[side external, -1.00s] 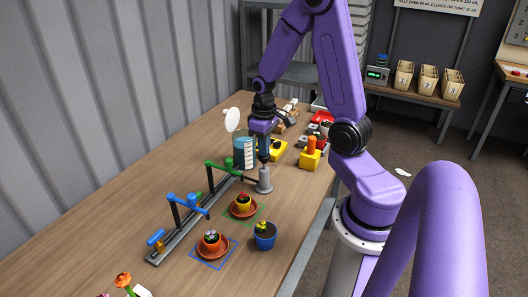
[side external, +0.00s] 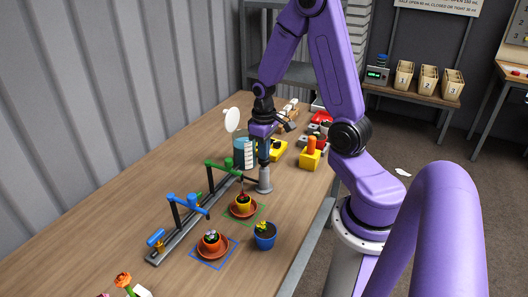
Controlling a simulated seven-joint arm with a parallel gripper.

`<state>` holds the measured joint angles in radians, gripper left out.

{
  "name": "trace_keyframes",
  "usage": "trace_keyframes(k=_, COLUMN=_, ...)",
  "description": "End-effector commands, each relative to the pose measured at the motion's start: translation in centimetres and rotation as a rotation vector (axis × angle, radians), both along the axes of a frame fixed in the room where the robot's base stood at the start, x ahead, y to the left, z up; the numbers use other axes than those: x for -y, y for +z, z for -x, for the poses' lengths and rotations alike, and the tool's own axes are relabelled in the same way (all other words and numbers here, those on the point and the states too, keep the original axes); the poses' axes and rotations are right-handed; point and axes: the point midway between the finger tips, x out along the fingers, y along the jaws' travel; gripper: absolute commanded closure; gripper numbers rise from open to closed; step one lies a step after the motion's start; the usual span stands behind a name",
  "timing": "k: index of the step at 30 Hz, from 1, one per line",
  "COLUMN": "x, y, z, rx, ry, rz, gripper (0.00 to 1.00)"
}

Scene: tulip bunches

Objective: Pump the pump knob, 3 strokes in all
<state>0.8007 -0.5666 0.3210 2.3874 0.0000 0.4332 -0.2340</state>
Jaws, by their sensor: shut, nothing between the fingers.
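The grey pump (side external: 264,182) stands upright on the wooden table, right of the green valve stand. My gripper (side external: 263,158) points straight down directly above the pump, with its fingers shut and empty. The pump knob is hidden or too small to make out at the fingertips, so I cannot tell whether they touch it. A clear jug with blue liquid and a scale (side external: 244,152) stands behind and to the left of the gripper.
A rail with a blue valve (side external: 188,203) and a green valve (side external: 222,164) runs left of the pump. Potted flowers on saucers (side external: 211,249) and a blue pot (side external: 265,236) stand in front. A yellow block with an orange knob (side external: 310,154) is to the right.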

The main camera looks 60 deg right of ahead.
Motion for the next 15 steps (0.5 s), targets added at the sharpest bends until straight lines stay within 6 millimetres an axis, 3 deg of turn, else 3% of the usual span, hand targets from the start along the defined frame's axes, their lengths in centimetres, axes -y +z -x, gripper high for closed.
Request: trace_keyframes(k=15, x=0.0, y=3.4, z=-0.1, rx=0.003, ry=0.000, rz=0.001, gripper=1.00)
